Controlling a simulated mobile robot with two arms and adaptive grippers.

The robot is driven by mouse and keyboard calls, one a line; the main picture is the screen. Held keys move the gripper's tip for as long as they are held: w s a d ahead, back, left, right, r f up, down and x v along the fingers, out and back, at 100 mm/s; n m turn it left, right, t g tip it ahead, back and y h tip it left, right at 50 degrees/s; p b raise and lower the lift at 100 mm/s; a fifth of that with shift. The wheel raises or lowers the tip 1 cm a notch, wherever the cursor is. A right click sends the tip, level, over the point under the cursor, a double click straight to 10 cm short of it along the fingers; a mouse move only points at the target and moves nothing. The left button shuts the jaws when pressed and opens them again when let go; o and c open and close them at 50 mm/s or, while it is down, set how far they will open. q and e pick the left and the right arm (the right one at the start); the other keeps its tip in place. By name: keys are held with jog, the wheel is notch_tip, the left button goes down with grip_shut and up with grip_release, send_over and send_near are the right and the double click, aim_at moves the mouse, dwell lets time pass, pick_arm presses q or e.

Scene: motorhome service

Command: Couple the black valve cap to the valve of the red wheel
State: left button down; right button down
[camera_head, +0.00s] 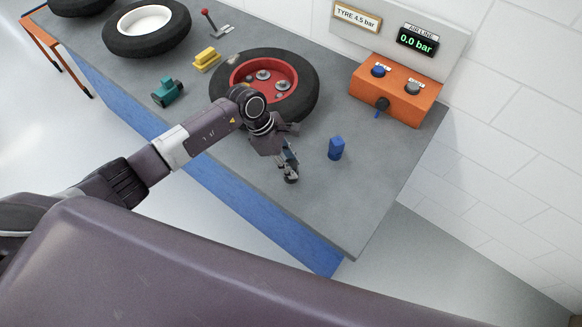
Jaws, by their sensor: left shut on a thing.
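The red wheel (264,84), a black tyre with a red hub and several silver nuts, lies flat on the grey bench. My left gripper (290,172) is above the bench just in front of the wheel, on its near right side. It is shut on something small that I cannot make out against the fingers. I see no black valve cap standing apart on the bench. The valve is not clear to see; my left wrist covers the near part of the wheel. My right gripper is not in view.
A blue cap-like piece (336,148) stands right of my left gripper. An orange air-line box (398,95) with knobs is at the back right. A yellow block (207,60), a teal piece (168,92) and a white-hubbed wheel (147,27) lie left. The bench's front right is clear.

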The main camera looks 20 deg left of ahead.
aim_at(291, 164)
pick_arm(q)
jog(key=shift+r, duration=0.1)
jog(key=shift+w+r, duration=0.1)
jog(key=shift+r, duration=0.5)
notch_tip(291, 164, up, 19)
jog(key=b, duration=0.5)
jog(key=shift+f+b, duration=0.15)
jog(key=shift+b, duration=0.15)
